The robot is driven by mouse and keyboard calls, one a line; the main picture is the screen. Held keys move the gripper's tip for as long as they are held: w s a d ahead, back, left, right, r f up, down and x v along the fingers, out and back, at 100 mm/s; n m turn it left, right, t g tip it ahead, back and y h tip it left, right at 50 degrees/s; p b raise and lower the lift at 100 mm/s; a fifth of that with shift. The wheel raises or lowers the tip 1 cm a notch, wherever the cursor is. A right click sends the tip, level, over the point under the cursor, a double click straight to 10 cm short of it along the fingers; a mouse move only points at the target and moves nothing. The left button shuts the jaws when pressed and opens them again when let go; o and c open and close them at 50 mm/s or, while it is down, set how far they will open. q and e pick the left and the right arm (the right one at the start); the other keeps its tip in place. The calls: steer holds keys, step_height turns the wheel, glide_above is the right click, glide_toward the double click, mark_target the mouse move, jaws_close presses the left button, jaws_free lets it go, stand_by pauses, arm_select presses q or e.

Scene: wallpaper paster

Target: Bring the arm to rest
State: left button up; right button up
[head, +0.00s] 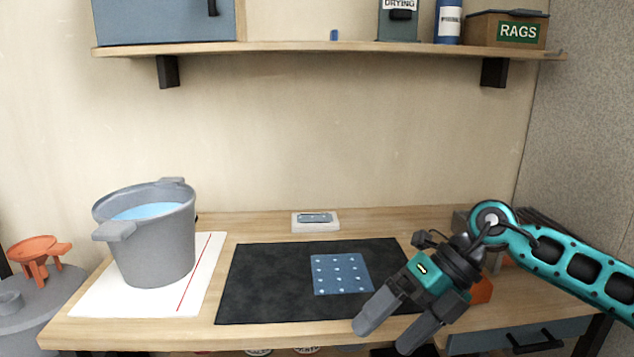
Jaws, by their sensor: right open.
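My right gripper (389,333) is open and empty in the head view. It hangs over the front right of the workbench, with its fingers pointing down and left. My teal right arm (580,268) comes in from the right edge. The fingers overlap the lower right part of a black mat (265,283). A blue patterned square (341,274) lies on the mat, left of the gripper and apart from it. My left gripper is not in view.
A grey bucket (155,245) with blue liquid stands on a white sheet (205,270) with a red line, at left. A small plate (316,228) sits behind the mat. An orange object (482,290) is partly hidden behind my gripper. A shelf (330,48) spans the wall above.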

steer(key=s+a+r+m+t+y, duration=0.1)
steer(key=a+r+m+t+y, duration=0.1)
steer(key=a+m+t+y, duration=0.3)
steer(key=s+a+r+m+t+y, duration=0.2)
steer(key=a+m+y, duration=0.4)
steer(key=a+y, duration=0.15)
steer(key=w+d+f+m+t+h, duration=0.2)
steer(key=d+f+m+t+h, duration=1)
steer(key=m, duration=0.8)
steer(key=s+d+f+m+g+h, duration=0.2)
steer(key=s+f+m+g+h, duration=0.1)
steer(key=s+f, duration=0.3)
steer(key=s+d+f+m+g+h, duration=0.3)
steer(key=s+f, duration=0.1)
steer(key=f, duration=0.4)
arm_select(q)
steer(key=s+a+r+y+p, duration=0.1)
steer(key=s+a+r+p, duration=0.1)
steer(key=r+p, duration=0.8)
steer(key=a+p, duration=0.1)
steer(key=p, duration=0.4)
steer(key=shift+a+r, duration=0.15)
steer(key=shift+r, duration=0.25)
arm_select(e)
step_height(320, 180, up, 10)
steer(key=s+d, duration=0.2)
steer(key=shift+s+d+h, duration=0.35)
steer(key=shift+s+h, duration=0.05)
steer(key=shift+h, duration=0.05)
